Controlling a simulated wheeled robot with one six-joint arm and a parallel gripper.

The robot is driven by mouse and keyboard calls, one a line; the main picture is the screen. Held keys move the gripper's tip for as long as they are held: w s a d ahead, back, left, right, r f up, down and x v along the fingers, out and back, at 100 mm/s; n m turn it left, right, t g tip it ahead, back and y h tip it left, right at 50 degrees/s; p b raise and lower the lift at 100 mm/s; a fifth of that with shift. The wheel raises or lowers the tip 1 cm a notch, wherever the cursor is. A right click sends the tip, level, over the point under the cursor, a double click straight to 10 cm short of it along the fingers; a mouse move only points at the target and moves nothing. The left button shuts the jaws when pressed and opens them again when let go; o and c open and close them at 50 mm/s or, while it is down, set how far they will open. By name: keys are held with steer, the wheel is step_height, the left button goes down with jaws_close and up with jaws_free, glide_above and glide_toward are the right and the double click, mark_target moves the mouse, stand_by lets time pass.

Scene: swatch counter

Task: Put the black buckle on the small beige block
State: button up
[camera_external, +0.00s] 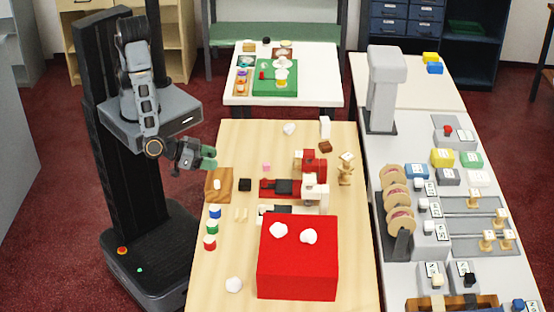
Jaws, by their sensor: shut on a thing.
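My gripper (208,159) is above the left edge of the light wooden table, with green-grey fingertips. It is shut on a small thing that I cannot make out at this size. A small black piece (245,185) lies on the table to the right of a brown wooden board. I cannot tell whether it is the black buckle. Small beige pieces (240,214) lie below it, and one may be the small beige block.
The brown board (226,179), bearing a small pale object, lies just below my gripper. Red, blue and green-topped round pieces (212,227) stand at the left edge. A big red box (297,270) fills the near end. A red-and-black device (283,187) stands mid-table.

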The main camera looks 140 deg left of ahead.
steer(key=shift+f+b, duration=0.3)
steer(key=shift+f, duration=0.05)
steer(key=w+d+f+m+t+h+b, duration=0.15)
steer(key=d+f+b, duration=0.35)
steer(key=b, duration=0.8)
steer(key=w+d+f+b, duration=0.3)
steer(key=d+f+b, duration=0.15)
steer(key=b, duration=0.95)
steer(key=d+r+b, duration=0.1)
steer(key=b, duration=0.1)
steer(key=d+r+m+t+h+b, duration=0.1)
steer(key=b, duration=0.1)
steer(key=d+r+m+h+b, duration=0.1)
steer(key=shift+s+r+m+t+b, duration=0.25)
steer(key=shift+s+r+t+b, duration=0.05)
steer(key=shift+r+t+b, duration=0.1)
steer(key=shift+d, duration=0.1)
